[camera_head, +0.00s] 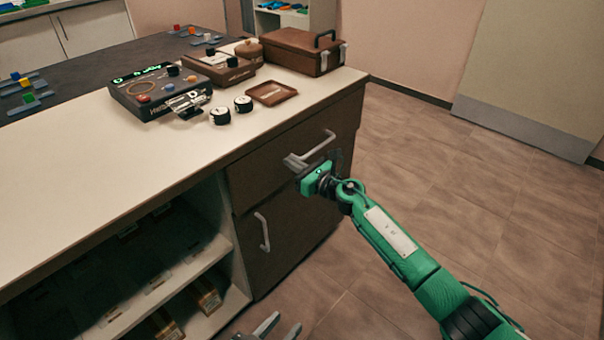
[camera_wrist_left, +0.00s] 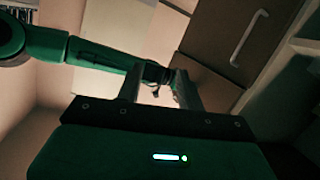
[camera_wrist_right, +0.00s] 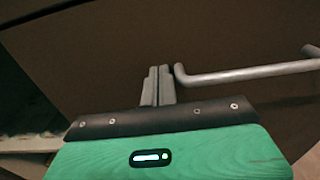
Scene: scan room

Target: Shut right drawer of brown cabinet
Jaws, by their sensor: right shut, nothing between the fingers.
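The brown cabinet's right drawer (camera_head: 285,150) is the upper front under the worktop's right end. It looks flush or nearly flush; any small gap is hard to tell. Its grey bar handle (camera_head: 322,146) also shows in the right wrist view (camera_wrist_right: 245,74). My right gripper (camera_head: 290,161) is shut and empty, with its fingertips at the drawer front beside the handle's left end. In the right wrist view its fingers (camera_wrist_right: 160,72) are together, close to the brown front. My left gripper (camera_head: 279,328) is open and empty, low in front of the cabinet; its fingers (camera_wrist_left: 156,88) stand apart.
Below the drawer is a brown door (camera_head: 285,235) with its own handle (camera_head: 262,232). Open shelves (camera_head: 200,265) with boxes are left of it. The worktop (camera_head: 90,160) bears devices, two round knobs, a small tray and a brown case (camera_head: 300,52). The floor at right is clear.

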